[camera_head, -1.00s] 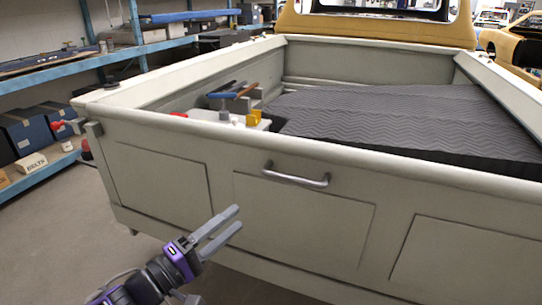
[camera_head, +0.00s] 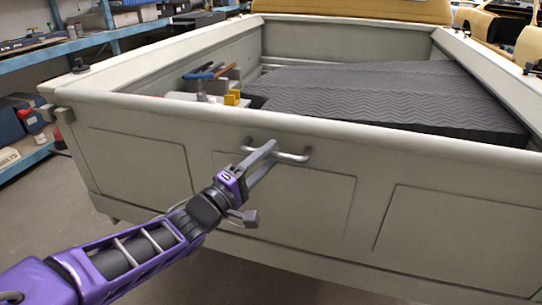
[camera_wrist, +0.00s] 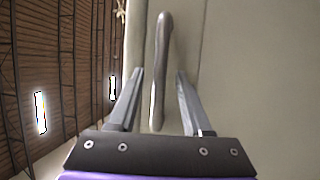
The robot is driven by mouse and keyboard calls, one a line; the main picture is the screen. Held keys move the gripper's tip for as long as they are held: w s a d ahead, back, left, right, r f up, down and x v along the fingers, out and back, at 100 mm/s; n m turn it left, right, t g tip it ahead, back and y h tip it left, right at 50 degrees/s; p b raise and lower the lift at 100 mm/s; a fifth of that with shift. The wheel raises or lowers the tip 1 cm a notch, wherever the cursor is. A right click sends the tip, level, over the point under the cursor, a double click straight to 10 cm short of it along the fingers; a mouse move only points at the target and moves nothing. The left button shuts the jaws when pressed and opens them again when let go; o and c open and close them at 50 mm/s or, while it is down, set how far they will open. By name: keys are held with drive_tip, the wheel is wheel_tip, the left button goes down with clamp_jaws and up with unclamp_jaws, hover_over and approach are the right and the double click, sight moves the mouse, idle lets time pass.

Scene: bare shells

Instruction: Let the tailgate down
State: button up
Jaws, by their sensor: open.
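The pale grey-green tailgate (camera_head: 294,204) of the truck bed stands upright and closed. A bare metal bar handle (camera_head: 292,157) is fixed near its top, at the middle. My gripper (camera_head: 265,152) is at the left part of this handle, with fingers overlapping it in the head view. In the wrist view the handle (camera_wrist: 161,65) runs lengthwise between the two open fingers (camera_wrist: 158,90), touching neither as far as I can see. A latch with a red knob (camera_head: 47,112) sits at the tailgate's left end.
The bed holds a dark ridged mat (camera_head: 390,92) and some tools with a yellow block (camera_head: 232,98) near the tailgate's left. Blue shelving (camera_head: 110,40) stands at the left. Grey floor lies open before the tailgate.

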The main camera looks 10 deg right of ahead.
drive_tip(key=shift+x, duration=0.8)
clamp_jaws()
idle(0.9)
